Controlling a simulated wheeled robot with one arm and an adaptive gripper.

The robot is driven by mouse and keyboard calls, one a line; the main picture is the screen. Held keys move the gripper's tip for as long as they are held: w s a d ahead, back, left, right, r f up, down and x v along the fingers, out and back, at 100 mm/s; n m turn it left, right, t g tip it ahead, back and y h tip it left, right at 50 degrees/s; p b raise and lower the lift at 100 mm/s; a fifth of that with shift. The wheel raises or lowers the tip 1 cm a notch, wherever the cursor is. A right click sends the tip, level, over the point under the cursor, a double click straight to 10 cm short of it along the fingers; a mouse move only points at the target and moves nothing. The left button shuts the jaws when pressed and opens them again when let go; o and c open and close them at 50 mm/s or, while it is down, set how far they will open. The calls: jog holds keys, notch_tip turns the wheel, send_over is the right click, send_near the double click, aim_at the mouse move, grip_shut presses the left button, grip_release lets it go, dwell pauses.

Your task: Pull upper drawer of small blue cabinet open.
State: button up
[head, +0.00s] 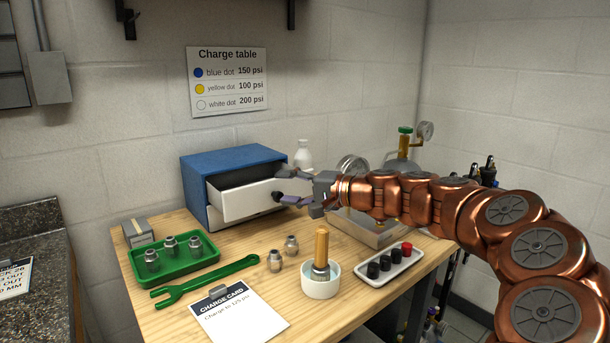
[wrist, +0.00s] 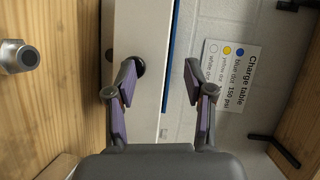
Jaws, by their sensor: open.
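The small blue cabinet (head: 232,159) stands at the back of the wooden table against the wall. Its white-fronted drawer (head: 240,203) sticks out partway, with a dark gap showing above its front. My gripper (head: 280,184) is open at the right end of the drawer front. The dark round knob (head: 277,196) is by the lower finger. In the wrist view the knob (wrist: 139,69) lies just inside the left finger, partly hidden by it. My gripper (wrist: 160,82) is not closed on it.
A green tray (head: 165,273) with several metal fittings, a green wrench (head: 205,280), a white cup (head: 320,287) with a brass-coloured rod, and a charge card (head: 238,315) lie in front. A white bottle (head: 303,156) stands behind my gripper. A white tray (head: 390,267) sits at right.

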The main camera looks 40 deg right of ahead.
jog(key=s+d+r+b, duration=0.1)
jog(key=s+r, duration=0.3)
jog(key=s, duration=0.6)
jog(key=shift+s+d+r, duration=0.15)
jog(key=shift+s+d, duration=0.25)
jog(key=shift+d, duration=0.25)
jog(key=shift+b, duration=0.35)
